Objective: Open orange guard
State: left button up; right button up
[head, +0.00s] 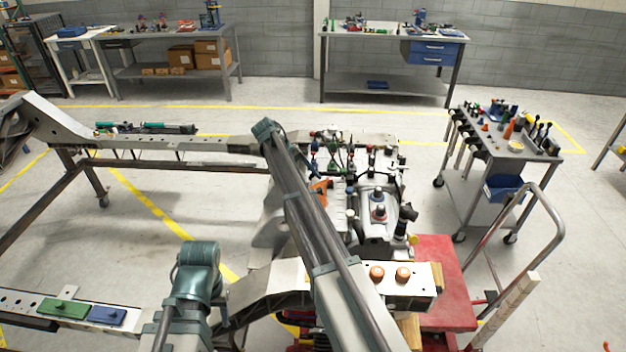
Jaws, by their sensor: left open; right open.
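A small orange part (320,188), which looks like the orange guard, sits on the left side of the engine assembly (378,225) in the middle of the chassis fixture. My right arm's long grey link crosses in front of it and hides part of the area around it, so I cannot tell whether it is open or closed. My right arm runs from the bottom up to a teal joint above the engine's left side. My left arm's teal joint stands at the lower left, apart from the engine. I cannot make out the fingers of either gripper.
A chassis rail (190,142) runs along the back left. A near plate (400,292) carries two copper-coloured caps. Green (63,307) and blue (107,315) blocks lie at the lower left. A tool cart (505,145) and a red trolley (440,265) stand at the right.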

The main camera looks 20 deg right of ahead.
jog(key=p+v, duration=0.7)
jog(key=v, duration=0.3)
